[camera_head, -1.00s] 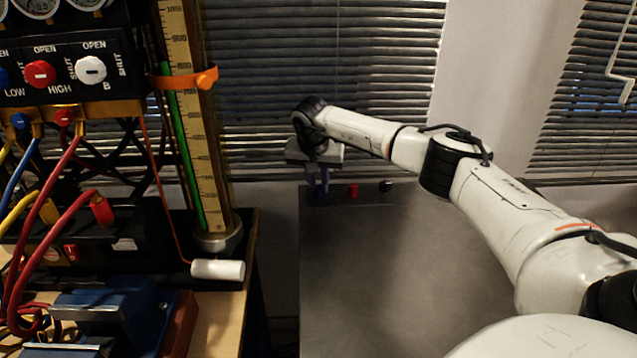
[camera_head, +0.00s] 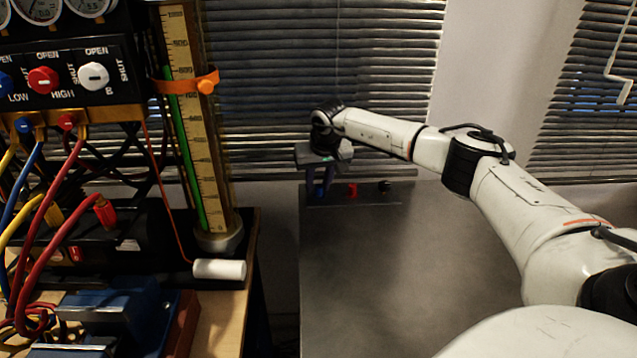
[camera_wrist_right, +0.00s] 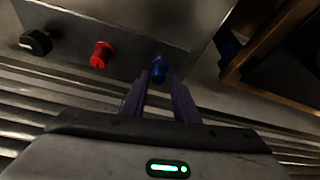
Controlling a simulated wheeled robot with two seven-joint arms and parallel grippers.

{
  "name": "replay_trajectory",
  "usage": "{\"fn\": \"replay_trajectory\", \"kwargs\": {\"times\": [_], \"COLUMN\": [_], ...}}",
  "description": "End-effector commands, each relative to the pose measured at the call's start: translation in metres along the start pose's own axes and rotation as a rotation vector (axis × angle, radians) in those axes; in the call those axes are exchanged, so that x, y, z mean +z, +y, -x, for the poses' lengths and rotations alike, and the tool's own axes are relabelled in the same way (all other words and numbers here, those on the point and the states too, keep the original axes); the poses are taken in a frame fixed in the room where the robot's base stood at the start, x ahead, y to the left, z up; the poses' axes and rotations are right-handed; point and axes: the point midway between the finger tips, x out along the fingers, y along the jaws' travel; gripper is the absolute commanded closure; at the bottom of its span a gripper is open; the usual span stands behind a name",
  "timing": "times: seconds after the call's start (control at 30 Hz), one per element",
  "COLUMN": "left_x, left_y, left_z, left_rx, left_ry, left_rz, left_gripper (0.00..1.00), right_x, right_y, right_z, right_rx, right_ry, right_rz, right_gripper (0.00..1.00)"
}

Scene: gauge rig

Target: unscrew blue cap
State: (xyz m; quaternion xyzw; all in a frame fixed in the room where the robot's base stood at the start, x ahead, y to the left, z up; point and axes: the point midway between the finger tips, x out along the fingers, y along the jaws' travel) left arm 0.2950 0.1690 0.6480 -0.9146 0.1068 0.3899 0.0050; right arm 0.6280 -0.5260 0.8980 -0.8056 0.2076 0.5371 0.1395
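The blue cap (camera_wrist_right: 158,71) stands on the grey surface, at the end of a row with a red cap (camera_wrist_right: 101,55) and a black cap (camera_wrist_right: 36,42). My right gripper (camera_wrist_right: 158,80) is open, with a finger on either side of the blue cap near its tips and a small gap showing. In the head view my right gripper (camera_head: 320,190) points down at the far left corner of the grey table (camera_head: 400,270). The blue cap is mostly hidden there behind the fingers; the red cap (camera_head: 352,189) and black cap (camera_head: 385,186) show to the right. My left gripper is out of view.
The gauge rig with knobs (camera_head: 43,80), hoses and a tall scale tube (camera_head: 195,130) stands at the left. Window blinds (camera_head: 320,60) are behind the gripper. Most of the grey table is clear.

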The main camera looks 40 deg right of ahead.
Motion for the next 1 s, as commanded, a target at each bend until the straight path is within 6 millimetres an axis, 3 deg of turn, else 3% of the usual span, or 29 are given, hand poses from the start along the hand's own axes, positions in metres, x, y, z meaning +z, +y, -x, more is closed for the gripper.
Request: {"fn": "replay_trajectory", "kwargs": {"times": [0.13, 0.33, 0.57, 0.77, 1.0], "left_x": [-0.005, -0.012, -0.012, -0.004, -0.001], "left_y": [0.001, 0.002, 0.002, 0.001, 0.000], "left_z": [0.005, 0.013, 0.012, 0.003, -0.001], "left_rx": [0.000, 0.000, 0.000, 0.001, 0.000], "left_ry": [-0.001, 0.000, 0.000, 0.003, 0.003], "left_rz": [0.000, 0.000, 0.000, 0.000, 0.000], "left_gripper": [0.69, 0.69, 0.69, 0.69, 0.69], "right_x": [-0.001, 0.000, 0.000, 0.001, 0.001], "right_y": [-0.001, -0.001, 0.000, -0.001, 0.001], "right_z": [0.002, 0.002, 0.000, -0.004, -0.001], "right_rx": [0.029, 0.126, 0.183, 0.294, 0.326], "right_ry": [-0.002, -0.002, -0.001, 0.000, 0.000], "right_rz": [-0.065, -0.295, -0.438, -0.704, -0.779], "right_gripper": [0.73, 0.73, 0.73, 0.73, 0.73]}}
